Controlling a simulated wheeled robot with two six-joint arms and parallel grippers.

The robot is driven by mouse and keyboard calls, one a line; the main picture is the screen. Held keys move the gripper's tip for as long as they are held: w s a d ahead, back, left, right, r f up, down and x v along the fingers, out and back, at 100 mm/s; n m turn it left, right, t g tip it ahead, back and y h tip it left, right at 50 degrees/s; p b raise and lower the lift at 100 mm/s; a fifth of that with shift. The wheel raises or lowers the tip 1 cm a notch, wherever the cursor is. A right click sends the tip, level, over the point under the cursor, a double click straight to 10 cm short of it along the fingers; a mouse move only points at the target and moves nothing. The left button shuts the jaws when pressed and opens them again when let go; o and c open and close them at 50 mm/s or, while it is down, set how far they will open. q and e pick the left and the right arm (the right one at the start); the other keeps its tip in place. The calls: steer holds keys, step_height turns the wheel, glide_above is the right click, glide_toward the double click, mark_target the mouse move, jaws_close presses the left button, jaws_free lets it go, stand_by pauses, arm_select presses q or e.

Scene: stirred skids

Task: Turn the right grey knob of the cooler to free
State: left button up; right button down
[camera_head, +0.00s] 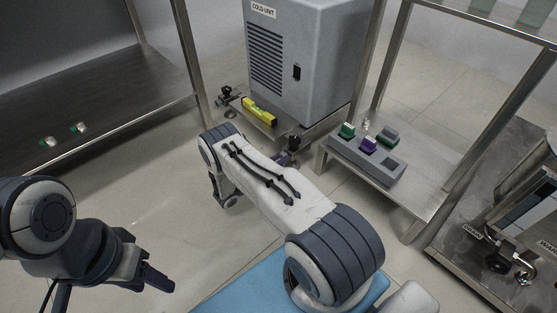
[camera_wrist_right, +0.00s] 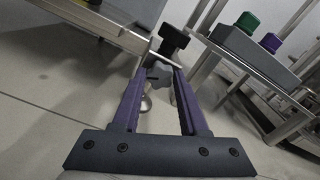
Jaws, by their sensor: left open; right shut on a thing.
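The cooler (camera_head: 320,60), a grey cabinet labelled COLD UNIT, stands on a low metal skid in the head view. The right grey knob (camera_wrist_right: 158,77) shows in the right wrist view as a lobed grey piece between my fingers. Beyond it is a black fitting (camera_wrist_right: 173,41), also seen at the skid's near right corner (camera_head: 293,142). My right gripper (camera_wrist_right: 158,82) is shut on the grey knob. My left gripper (camera_head: 158,280) is open and empty, far from the cooler.
A yellow level (camera_head: 259,111) lies on the skid in front of the cooler. Another black fitting (camera_head: 227,92) is at its left corner. The floor at left is clear.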

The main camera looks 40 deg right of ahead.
steer(key=shift+c, duration=2.2)
jaws_free()
steer(key=shift+a+p, duration=0.35)
steer(key=shift+a, duration=0.2)
steer(key=a+p, duration=0.1)
steer(key=a, duration=0.1)
steer(key=a+p, duration=0.1)
steer(key=a, duration=0.2)
steer(key=a+p, duration=0.1)
steer(key=a, duration=0.2)
steer(key=shift+s+a, duration=0.25)
steer(key=shift+s, duration=0.15)
steer(key=shift+a, duration=0.45)
